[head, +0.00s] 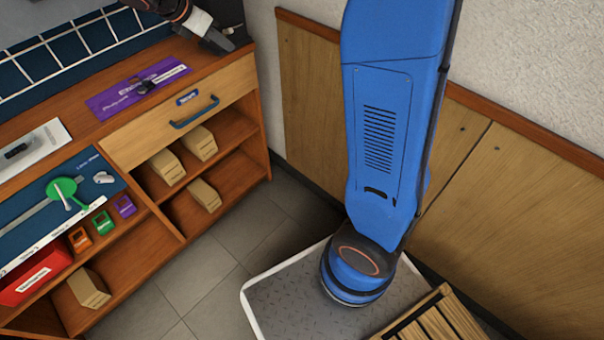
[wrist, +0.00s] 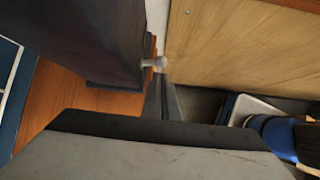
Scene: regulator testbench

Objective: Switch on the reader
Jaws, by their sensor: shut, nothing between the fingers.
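A dark box, which seems to be the reader (head: 228,10), stands at the far right end of the wooden bench, partly cut off by the top edge in the head view. In the wrist view the dark box (wrist: 75,35) fills the upper left. A small pale knob or switch (wrist: 153,63) sticks out from its side. My gripper (head: 226,42) is beside the box, over the bench end. In the wrist view my gripper (wrist: 160,80) is shut and empty, its fingertips right at the pale knob. I cannot tell whether they touch it, or which way it is set.
The bench also bears a purple panel (head: 135,90), a white panel (head: 32,148) and a green dial (head: 62,188). Below are a drawer (head: 180,112) and shelves with cardboard boxes (head: 200,143). A wooden wall panel (wrist: 235,45) is close on the right of my gripper.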

